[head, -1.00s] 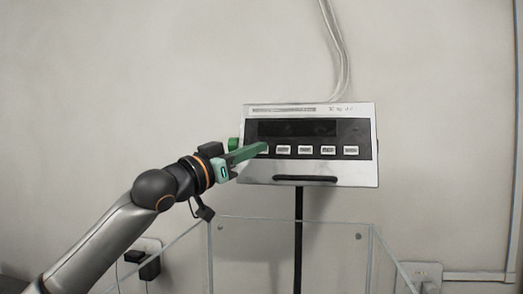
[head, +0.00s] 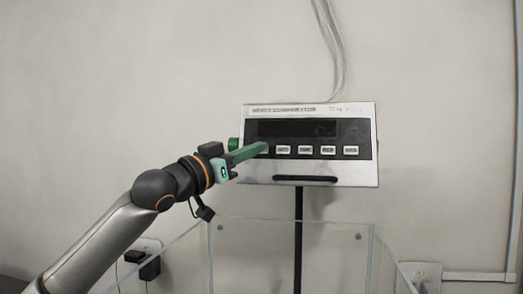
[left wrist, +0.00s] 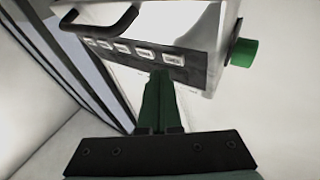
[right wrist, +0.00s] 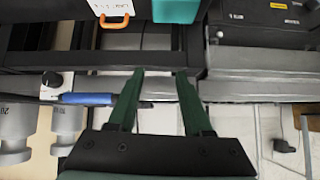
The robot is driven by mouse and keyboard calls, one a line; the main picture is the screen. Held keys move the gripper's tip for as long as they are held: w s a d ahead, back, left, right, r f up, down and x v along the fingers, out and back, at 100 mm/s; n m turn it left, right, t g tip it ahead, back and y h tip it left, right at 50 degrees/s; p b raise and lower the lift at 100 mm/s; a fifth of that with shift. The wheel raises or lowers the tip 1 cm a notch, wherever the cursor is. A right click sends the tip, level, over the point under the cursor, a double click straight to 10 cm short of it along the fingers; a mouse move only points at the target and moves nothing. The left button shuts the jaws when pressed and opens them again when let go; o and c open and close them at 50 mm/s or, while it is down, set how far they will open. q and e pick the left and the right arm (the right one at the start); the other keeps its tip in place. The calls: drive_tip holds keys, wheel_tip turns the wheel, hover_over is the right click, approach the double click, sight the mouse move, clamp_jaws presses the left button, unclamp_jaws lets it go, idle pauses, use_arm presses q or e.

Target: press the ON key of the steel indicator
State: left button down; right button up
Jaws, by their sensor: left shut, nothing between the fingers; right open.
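The steel indicator (head: 310,179) is a silver box on a black post, with a dark display (head: 297,128) and a row of white keys below it. My left gripper (head: 264,147) is shut and empty, its green fingertips at the left end of the key row, covering the leftmost key in the head view. In the left wrist view the indicator (left wrist: 205,30) appears turned over, and the fingertips (left wrist: 160,76) are just by the end key (left wrist: 173,59) nearest the green knob (left wrist: 243,52). I cannot tell whether they touch it. My right gripper (right wrist: 160,78) is open and empty.
Clear panels (head: 290,222) stand below the indicator, and a cable runs up the wall behind it. The right wrist view shows grey weights (right wrist: 15,130), a blue-handled tool (right wrist: 87,99), a teal box (right wrist: 176,10) and a black case (right wrist: 265,30) around the right gripper.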

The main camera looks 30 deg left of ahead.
use_arm(q)
drive_tip(key=shift+w, duration=0.1)
drive_tip(key=shift+w+a+f+p, duration=0.1)
drive_tip(key=shift+w+f+p, duration=0.05)
drive_tip(key=shift+w+p, duration=0.25)
drive_tip(key=shift+w+a+f+p, duration=0.1)
drive_tip(key=shift+w+p, duration=0.2)
idle(0.6)
drive_tip(key=shift+s, duration=0.1)
drive_tip(key=shift+s+r, duration=0.2)
drive_tip(key=shift+s, duration=0.45)
drive_tip(key=shift+s+d, duration=0.1)
drive_tip(key=shift+d, duration=0.1)
drive_tip(key=shift+s+d+r+b, duration=0.15)
drive_tip(key=shift+s+d+r, duration=0.1)
drive_tip(key=shift+s, duration=0.5)
drive_tip(key=shift+s+d+r+b, duration=0.1)
drive_tip(key=shift+s+r+b, duration=0.1)
drive_tip(key=shift+s, duration=0.55)
drive_tip(key=shift+s+d+r+b, duration=0.15)
drive_tip(key=shift+s+d+r, duration=0.1)
drive_tip(key=shift+s, duration=0.5)
